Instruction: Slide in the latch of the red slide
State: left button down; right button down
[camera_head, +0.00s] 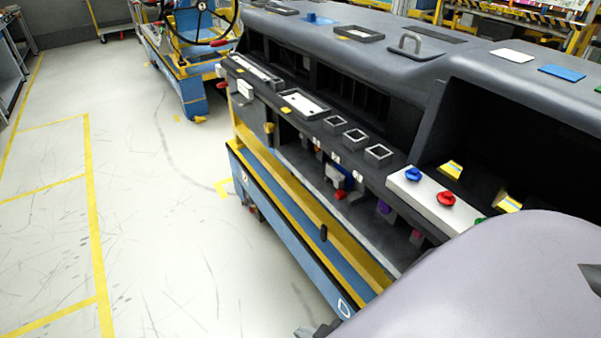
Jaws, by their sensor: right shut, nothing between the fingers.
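The grey dashboard module (411,51) stands on a blue and yellow cart. A small red part (341,195) shows in the opening under its front ledge, beside blue and white parts. It is too small to tell for sure that it is the red slide, and no latch can be made out. A red knob (446,198) sits on the white panel nearer to me. My right arm fills the lower right corner, in front of the module's near end. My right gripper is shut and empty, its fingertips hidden. My left gripper is not in view.
A blue knob (413,174) sits beside the red knob. Purple (383,207) and magenta (416,236) parts lie under the ledge. The cart's blue side (285,235) borders open floor (150,220) at the left. A blue stand with a steering wheel (198,22) is farther back.

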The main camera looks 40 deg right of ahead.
aim_at(340, 195)
jog(key=i+j+z, duration=0.1)
jog(key=i+z, duration=0.2)
jog(key=i, duration=0.15)
jog(key=i+j+z, duration=0.3)
jog(key=i, duration=0.2)
jog(key=i+j+z, duration=0.15)
jog(key=z, duration=0.3)
jog(key=i+j+z, duration=0.3)
jog(key=z, duration=0.15)
jog(key=i+j+z, duration=0.25)
jog(key=z, duration=0.25)
jog(key=i+j+z, duration=0.15)
jog(key=j+z, duration=1.15)
jog(key=j, duration=0.4)
